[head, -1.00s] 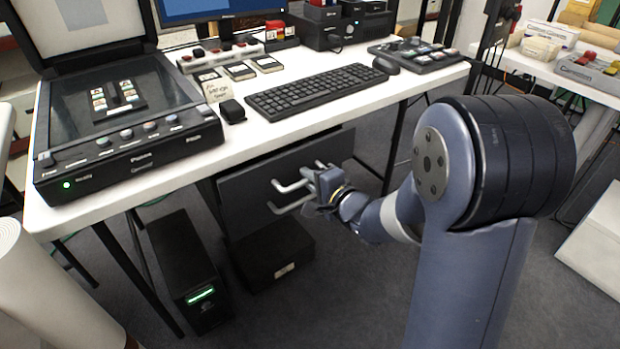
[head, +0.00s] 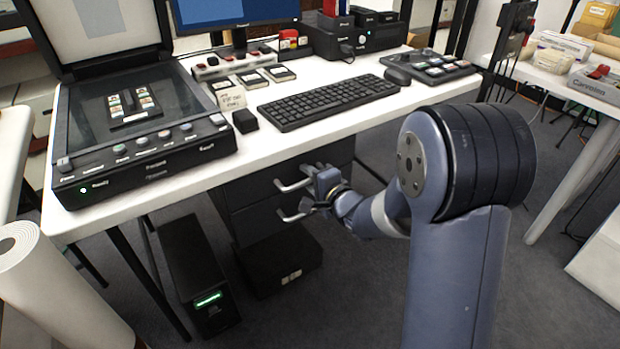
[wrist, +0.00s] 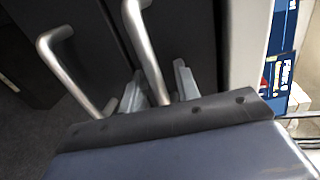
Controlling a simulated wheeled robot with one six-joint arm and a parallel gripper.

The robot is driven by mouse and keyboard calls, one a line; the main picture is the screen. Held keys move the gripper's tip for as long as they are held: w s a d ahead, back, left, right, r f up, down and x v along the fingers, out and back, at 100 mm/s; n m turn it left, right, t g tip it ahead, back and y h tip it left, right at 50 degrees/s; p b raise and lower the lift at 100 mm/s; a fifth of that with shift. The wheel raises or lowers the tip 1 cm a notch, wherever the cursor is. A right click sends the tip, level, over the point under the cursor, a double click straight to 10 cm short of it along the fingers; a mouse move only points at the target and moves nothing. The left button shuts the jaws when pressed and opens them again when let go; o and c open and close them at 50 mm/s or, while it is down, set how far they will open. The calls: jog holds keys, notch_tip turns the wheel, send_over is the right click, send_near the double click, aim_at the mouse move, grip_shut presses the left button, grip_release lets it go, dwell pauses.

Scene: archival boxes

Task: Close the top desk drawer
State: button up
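The dark top desk drawer (head: 255,190) is under the white desk, with a silver bar handle (head: 291,185). Its front looks about level with the lower drawer (head: 255,222), but I cannot tell whether a small gap is left. My gripper (head: 318,186) is at the drawer fronts, by the right end of the top handle. In the wrist view, my gripper's two grey fingers (wrist: 158,88) stand apart, with a silver handle (wrist: 146,50) running between them. A second handle (wrist: 62,70) is to the left. My own arm link hides the fingers' lower parts.
The desktop (head: 330,130) overhangs the drawers just above my gripper. A black computer tower (head: 197,275) and a dark box (head: 280,262) stand on the floor below. A roll of white paper (head: 55,290) stands at the left. Floor to the right of the drawers is clear.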

jog(key=shift+s+d, duration=0.1)
jog(key=p+v, duration=0.3)
jog(key=v, duration=0.7)
jog(key=shift+s+d, duration=0.15)
jog(key=shift+s, duration=0.1)
jog(key=shift+r, duration=0.1)
jog(key=b+x, duration=0.3)
jog(key=x, duration=0.7)
jog(key=shift+w+a+f, duration=0.2)
jog(key=shift+w+f, duration=0.05)
jog(key=shift+s+d+b, duration=0.25)
jog(key=shift+d+b, duration=0.05)
jog(key=v, duration=0.3)
jog(key=shift+f+b, duration=0.15)
jog(key=shift+b, duration=0.2)
